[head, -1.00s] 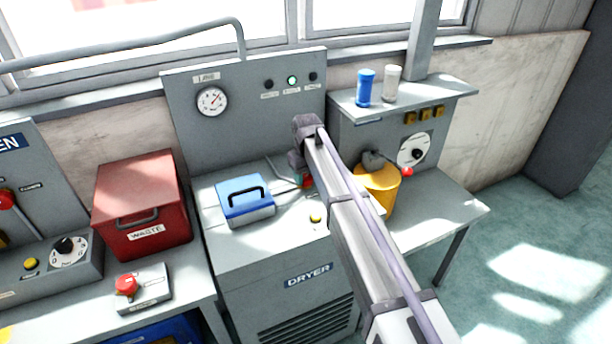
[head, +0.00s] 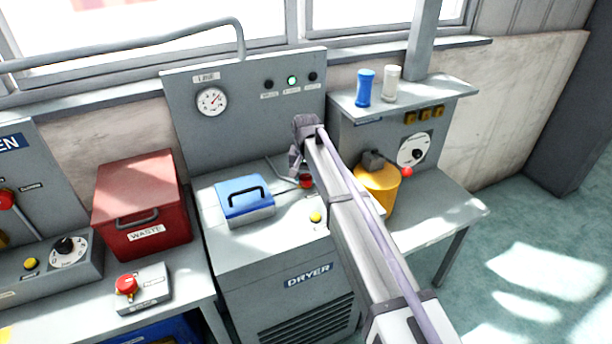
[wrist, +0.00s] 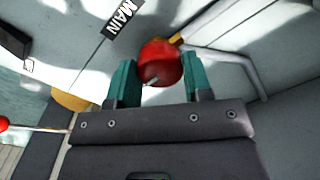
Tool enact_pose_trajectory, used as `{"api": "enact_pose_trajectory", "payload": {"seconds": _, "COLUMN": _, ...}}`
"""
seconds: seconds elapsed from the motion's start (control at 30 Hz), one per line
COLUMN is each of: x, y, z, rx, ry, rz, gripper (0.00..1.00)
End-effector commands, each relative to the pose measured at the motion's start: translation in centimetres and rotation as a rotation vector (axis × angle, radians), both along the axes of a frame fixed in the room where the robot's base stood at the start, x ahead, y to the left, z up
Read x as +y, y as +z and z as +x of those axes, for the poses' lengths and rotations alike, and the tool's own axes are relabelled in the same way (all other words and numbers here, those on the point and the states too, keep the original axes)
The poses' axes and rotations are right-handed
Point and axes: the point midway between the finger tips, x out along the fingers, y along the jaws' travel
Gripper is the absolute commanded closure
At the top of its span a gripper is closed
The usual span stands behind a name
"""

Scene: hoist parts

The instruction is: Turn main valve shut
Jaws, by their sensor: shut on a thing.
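The main valve's red knob (wrist: 160,64) shows in the wrist view beside the MAIN label (wrist: 124,17). A short yellow piece joins it on its upper right side. My gripper (wrist: 160,80) has its two teal fingers on either side of the red knob and is shut on it. In the head view the red knob (head: 306,181) shows small on the dryer top, just below my wrist. My arm hides much of the area around it, and the fingers are hard to make out there.
A blue case (head: 245,203) with a dark handle sits on the dryer, left of the knob. A yellow button (head: 315,217) is in front. A red waste box (head: 142,205) stands further left. A yellow container (head: 377,192) stands right of my arm.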

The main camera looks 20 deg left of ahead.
Motion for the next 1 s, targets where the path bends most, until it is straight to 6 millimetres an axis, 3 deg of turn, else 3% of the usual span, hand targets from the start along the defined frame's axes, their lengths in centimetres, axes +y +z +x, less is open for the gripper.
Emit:
{"api": "enact_pose_trajectory", "payload": {"seconds": 0.47, "x": -0.01, "y": -0.01, "z": -0.02, "rx": 0.001, "ry": -0.017, "rz": 0.0, "gripper": 0.78}}
{"api": "enact_pose_trajectory", "payload": {"seconds": 0.5, "x": -0.01, "y": -0.01, "z": -0.02, "rx": 0.001, "ry": -0.017, "rz": 0.0, "gripper": 0.52}}
{"api": "enact_pose_trajectory", "payload": {"seconds": 0.7, "x": -0.01, "y": -0.01, "z": -0.02, "rx": 0.0, "ry": -0.016, "rz": 0.0, "gripper": 0.33}}
{"api": "enact_pose_trajectory", "payload": {"seconds": 0.77, "x": -0.01, "y": -0.01, "z": -0.01, "rx": 0.0, "ry": -0.016, "rz": 0.0, "gripper": 0.29}}
{"api": "enact_pose_trajectory", "payload": {"seconds": 1.0, "x": -0.01, "y": 0.18, "z": -0.01, "rx": 0.0, "ry": -0.016, "rz": 0.0, "gripper": 0.29}}
